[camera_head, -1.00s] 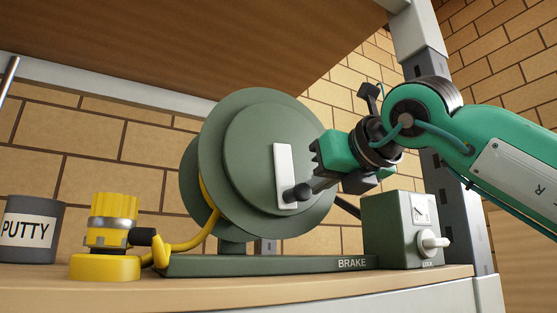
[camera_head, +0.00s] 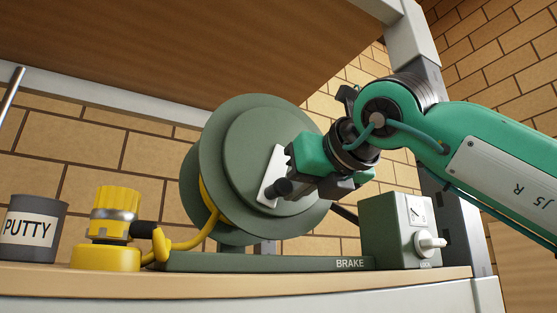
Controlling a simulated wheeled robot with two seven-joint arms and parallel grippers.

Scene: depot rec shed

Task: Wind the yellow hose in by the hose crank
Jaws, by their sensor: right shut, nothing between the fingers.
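The dark green hose reel (camera_head: 215,130) stands on a shelf, with the yellow hose (camera_head: 206,218) showing at its left edge and running down to a yellow coupling (camera_head: 117,200). The hose crank is a pale plate (camera_head: 272,168) on the reel's face, leaning with its lower end to the left. Its dark handle (camera_head: 281,188) is near that lower end. My right gripper (camera_head: 296,186) is shut and empty, right at the handle; its fingertips are partly hidden, and I cannot tell whether they touch. My left gripper is not in view.
A green box with a white knob (camera_head: 428,243) stands right of the reel, near a base bar (camera_head: 240,262) marked BRAKE. A grey PUTTY tin (camera_head: 33,232) is at far left. A shelf (camera_head: 180,50) hangs overhead; a metal post (camera_head: 462,225) stands at right.

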